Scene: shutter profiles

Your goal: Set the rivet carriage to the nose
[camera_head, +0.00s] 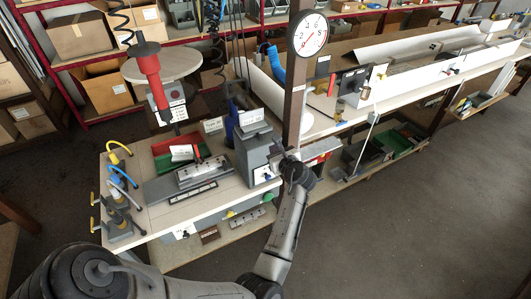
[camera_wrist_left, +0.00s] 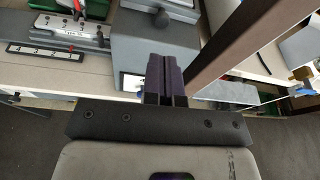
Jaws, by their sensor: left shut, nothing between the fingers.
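A grey slide fixture (camera_head: 160,188) lies on the bench with a silver block (camera_head: 203,171) on it, which looks like the carriage. A numbered strip (camera_head: 193,194) runs along its front; the strip also shows in the left wrist view (camera_wrist_left: 58,52). I cannot tell which end is the nose. A grey box-shaped machine (camera_head: 252,153) stands right of the fixture. My left gripper (camera_head: 283,158) is shut and empty at the machine's right front side, apart from the fixture. Its dark fingers (camera_wrist_left: 164,62) show in the left wrist view in front of the machine (camera_wrist_left: 150,48). My right gripper is not in view.
A brown post (camera_head: 293,90) with a round dial (camera_head: 309,35) rises close behind my left gripper. A red tool (camera_head: 151,75) hangs above the bench. Hoses with yellow and blue loops (camera_head: 120,195) stand at the bench's left end. Red and green bins (camera_head: 180,150) sit behind the fixture.

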